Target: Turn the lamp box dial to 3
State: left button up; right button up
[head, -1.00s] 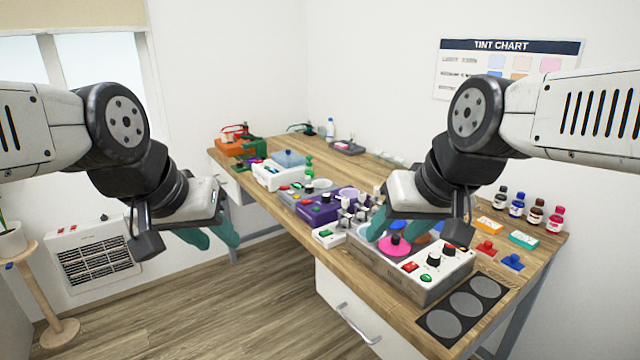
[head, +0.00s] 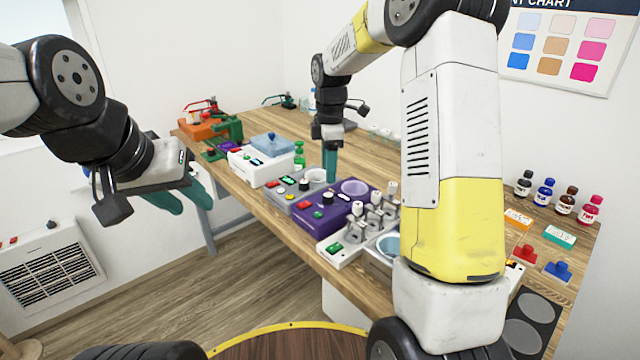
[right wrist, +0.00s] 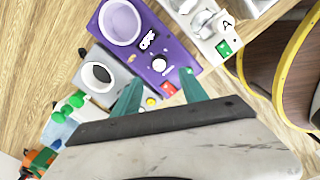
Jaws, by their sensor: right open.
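A purple box (head: 352,212) with a round pale window and a black knob (head: 328,198) stands on the bench; I take it for the lamp box, though its label is unreadable. In the right wrist view its knob (right wrist: 159,65) shows a pale top; I cannot read its setting. My right gripper (head: 331,180) points down just above the knob side of this box. In the right wrist view its fingers (right wrist: 160,80) are apart and empty, with the knob between and just past the tips. My left gripper (head: 194,207) is open and empty, off the bench's left edge.
A grey box (head: 287,186) with a cup and coloured buttons sits directly beside the purple box. A white stand with several upright metal pieces (head: 374,205) is on its other side. My right arm hides much of the bench's right side. Bottles (head: 544,192) stand far right.

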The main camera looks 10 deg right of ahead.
aim_at(328, 195)
jog(key=f, duration=0.8)
jog(key=shift+w, duration=0.2)
grip_shut()
